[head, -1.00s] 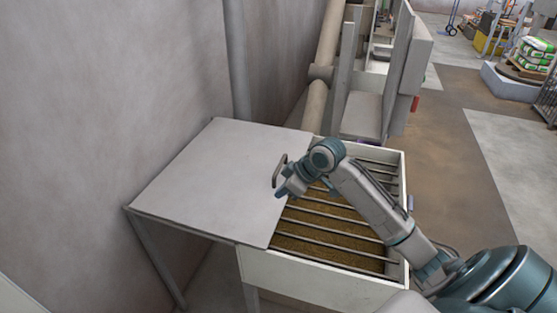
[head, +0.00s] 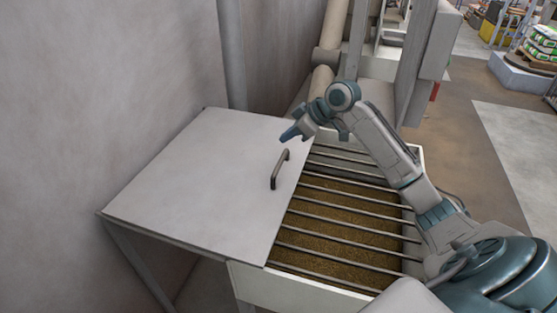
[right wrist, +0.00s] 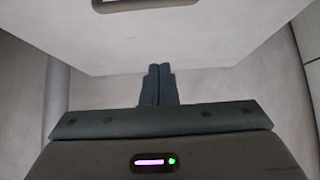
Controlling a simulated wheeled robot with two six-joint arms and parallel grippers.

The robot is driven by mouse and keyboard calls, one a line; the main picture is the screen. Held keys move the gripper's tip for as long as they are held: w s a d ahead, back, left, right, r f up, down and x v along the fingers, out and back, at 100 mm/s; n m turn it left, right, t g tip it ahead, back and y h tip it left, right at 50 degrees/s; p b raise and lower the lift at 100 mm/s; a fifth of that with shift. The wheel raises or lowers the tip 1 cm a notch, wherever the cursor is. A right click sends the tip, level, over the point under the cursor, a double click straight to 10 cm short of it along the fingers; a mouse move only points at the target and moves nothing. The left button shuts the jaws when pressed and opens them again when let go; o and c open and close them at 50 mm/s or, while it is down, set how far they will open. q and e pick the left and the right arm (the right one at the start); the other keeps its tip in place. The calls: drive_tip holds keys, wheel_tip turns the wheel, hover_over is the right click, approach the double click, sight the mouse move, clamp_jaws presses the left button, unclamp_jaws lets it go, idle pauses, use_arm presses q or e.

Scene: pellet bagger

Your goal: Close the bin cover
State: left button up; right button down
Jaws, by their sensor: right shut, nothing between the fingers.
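The bin cover (head: 200,180) is a flat grey-white panel lying to the left, over only the left edge of the bin (head: 300,288). Most of the bin is uncovered, with brown pellets (head: 340,212) under a grate of bars. A dark handle (head: 280,170) stands on the cover near its right edge. My right gripper (head: 290,134) is shut and empty, beyond the handle near the cover's far right corner, apart from the handle. In the right wrist view the closed fingers (right wrist: 158,85) show beside the cover (right wrist: 190,40), with the handle (right wrist: 145,4) cut off at the top. My left gripper is out of view.
A wall (head: 110,90) rises behind the cover on the left. A vertical pipe (head: 232,55) and a beige pipe (head: 330,50) stand beyond it. Grey machine panels (head: 415,65) stand behind the bin. Open floor (head: 470,150) lies to the right.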

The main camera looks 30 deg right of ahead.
wheel_tip(320, 180, down, 2)
drive_tip(key=w, duration=0.1)
drive_tip(key=p, duration=0.2)
hover_over(266, 171)
wheel_tip(266, 171, down, 7)
drive_tip(key=s+d, duration=0.1)
drive_tip(key=s+d+p, duration=0.1)
drive_tip(key=shift+s+f, duration=0.15)
drive_tip(key=shift+s, duration=0.15)
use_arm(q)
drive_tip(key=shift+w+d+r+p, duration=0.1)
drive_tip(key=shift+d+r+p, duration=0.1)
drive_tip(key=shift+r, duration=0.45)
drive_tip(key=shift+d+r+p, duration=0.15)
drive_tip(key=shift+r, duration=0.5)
use_arm(e)
drive_tip(key=shift+s+d+f, duration=0.25)
drive_tip(key=shift+s+d, duration=0.05)
